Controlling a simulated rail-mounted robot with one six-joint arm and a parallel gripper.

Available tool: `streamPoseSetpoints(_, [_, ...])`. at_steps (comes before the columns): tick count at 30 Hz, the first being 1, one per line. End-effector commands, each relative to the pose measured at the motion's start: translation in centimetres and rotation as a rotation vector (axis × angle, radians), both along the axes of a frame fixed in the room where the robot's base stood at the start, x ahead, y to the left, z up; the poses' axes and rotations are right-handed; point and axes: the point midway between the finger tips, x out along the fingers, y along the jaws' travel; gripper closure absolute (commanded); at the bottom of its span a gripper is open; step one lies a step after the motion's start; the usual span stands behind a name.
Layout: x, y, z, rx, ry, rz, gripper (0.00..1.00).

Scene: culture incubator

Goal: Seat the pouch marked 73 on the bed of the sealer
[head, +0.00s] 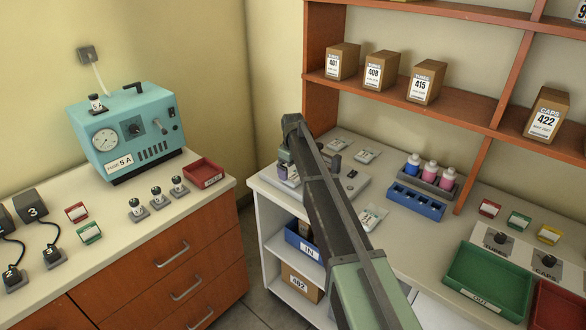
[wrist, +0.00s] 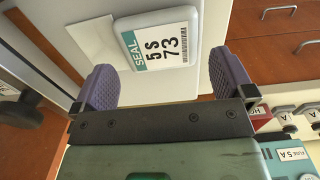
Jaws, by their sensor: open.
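My gripper (wrist: 167,66) is open, its two purple fingers apart in the wrist view. A pale, rounded pouch labelled "SEAL 5 S 73" (wrist: 160,40) lies between and just beyond the fingertips. I see no finger clearly pressing on it. In the head view my gripper (head: 287,167) is at the left end of the right counter, mostly hidden behind my arm. The grey, flat sealer (head: 357,184) is beside it, with a dark knob; its bed is largely covered by my arm. I cannot tell what the pouch rests on.
Several small pale pouches, one with a teal label (head: 372,218), lie on the right counter. A blue rack (head: 416,202) and bottles (head: 430,169) stand further right, with a green tray (head: 488,280) nearer. A teal power unit (head: 128,130) stands on the left counter.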

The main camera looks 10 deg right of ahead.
Motion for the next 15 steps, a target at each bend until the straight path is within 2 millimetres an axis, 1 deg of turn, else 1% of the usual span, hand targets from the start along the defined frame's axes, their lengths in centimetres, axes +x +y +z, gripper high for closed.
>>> streamPoseSetpoints(1, [0.0, 0.0, -1.8, 0.0, 0.0, 0.0, 0.0])
streamPoseSetpoints(4, [0.0, 0.0, -2.7, 0.0, 0.0, 0.0, 0.0])
streamPoseSetpoints(7, [0.0, 0.0, -2.9, 0.0, 0.0, 0.0, 0.0])
streamPoseSetpoints(14, [0.0, 0.0, -2.7, 0.0, 0.0, 0.0, 0.0])
streamPoseSetpoints(15, [0.0, 0.0, -2.7, 0.0, 0.0, 0.0, 0.03])
